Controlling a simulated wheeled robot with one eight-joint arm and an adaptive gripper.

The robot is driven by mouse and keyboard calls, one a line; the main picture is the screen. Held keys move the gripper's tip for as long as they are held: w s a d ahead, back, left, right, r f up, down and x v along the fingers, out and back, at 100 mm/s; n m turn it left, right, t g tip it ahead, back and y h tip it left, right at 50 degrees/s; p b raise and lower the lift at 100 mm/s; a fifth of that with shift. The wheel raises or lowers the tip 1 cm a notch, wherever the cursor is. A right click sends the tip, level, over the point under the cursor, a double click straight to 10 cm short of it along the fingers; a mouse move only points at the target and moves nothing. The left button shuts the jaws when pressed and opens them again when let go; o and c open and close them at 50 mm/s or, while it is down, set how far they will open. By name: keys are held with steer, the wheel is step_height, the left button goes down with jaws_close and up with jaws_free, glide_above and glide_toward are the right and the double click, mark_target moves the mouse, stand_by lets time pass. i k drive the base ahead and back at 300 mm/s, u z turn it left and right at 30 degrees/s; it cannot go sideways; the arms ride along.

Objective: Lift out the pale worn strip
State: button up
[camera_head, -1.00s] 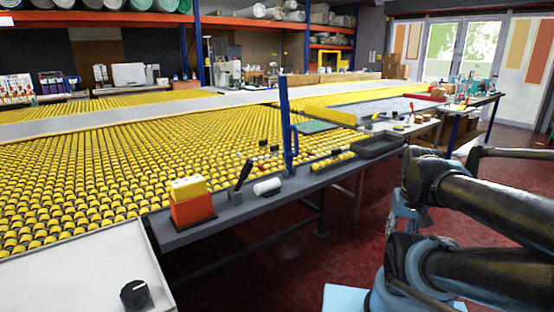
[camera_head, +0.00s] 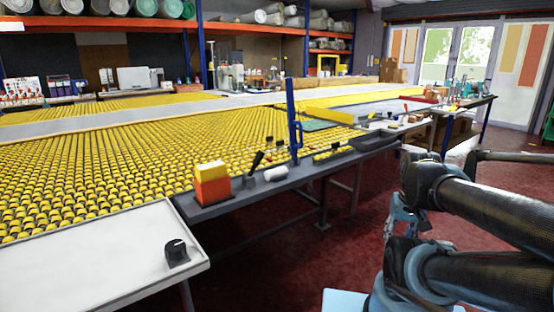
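I cannot make out a pale worn strip anywhere in this view. The long roller table, covered in yellow rollers (camera_head: 110,165), fills the left and middle. My arm reaches in from the right edge, folded over the red floor and apart from the tables. A blue-grey part at its near end (camera_head: 401,222) may be my gripper; its fingers are too small and dark to read, and I see nothing held in it.
A white-topped table (camera_head: 90,255) with a black knob (camera_head: 176,252) stands at front left. The dark bench edge holds an orange-and-yellow block (camera_head: 212,184), a white roll (camera_head: 275,174), a blue post (camera_head: 293,120) and a black tray (camera_head: 373,141). Red floor (camera_head: 300,255) is clear between bench and arm.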

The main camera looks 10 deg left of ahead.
mark_target(279, 144)
steer(key=u, duration=0.35)
steer(key=i, duration=1.2)
steer(key=z, duration=0.3)
